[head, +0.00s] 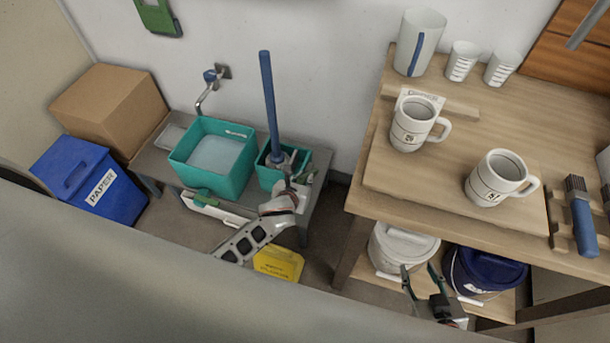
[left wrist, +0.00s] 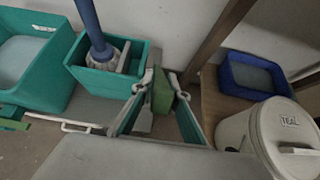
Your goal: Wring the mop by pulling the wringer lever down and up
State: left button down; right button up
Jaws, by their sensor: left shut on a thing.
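The mop's blue handle (head: 269,105) stands upright, its head in the small green wringer bucket (head: 268,176). The left wrist view also shows the handle (left wrist: 90,22) and the wringer bucket (left wrist: 92,72). My left gripper (head: 303,178) is at the bucket's right side. In the left wrist view its fingers (left wrist: 162,90) close on a green grip, which I take as the wringer lever (left wrist: 161,98); the lever's lower end is hard to make out. My right gripper (head: 420,276) is open and empty, below the worktop in front of the lower shelf.
A larger green basin (head: 180,160) stands left of the wringer bucket on the low grey bench (head: 318,160). A yellow floor sign (head: 279,264) is below. The wooden table (head: 365,195) with mugs (head: 497,178) is at right, with a white bucket (head: 402,246) and blue bucket (head: 486,268) underneath.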

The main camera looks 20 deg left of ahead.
pick_arm(q)
jog(key=shift+s+f, duration=0.9)
jog(key=shift+s, duration=0.1)
dwell(0.3)
jog(key=shift+w+r, duration=0.25)
jog(key=shift+r, duration=0.05)
jog(key=shift+w+r, duration=0.15)
jog(key=shift+w, duration=0.05)
jog(key=c, duration=0.9)
grip_release()
jog(key=shift+w+r, duration=0.15)
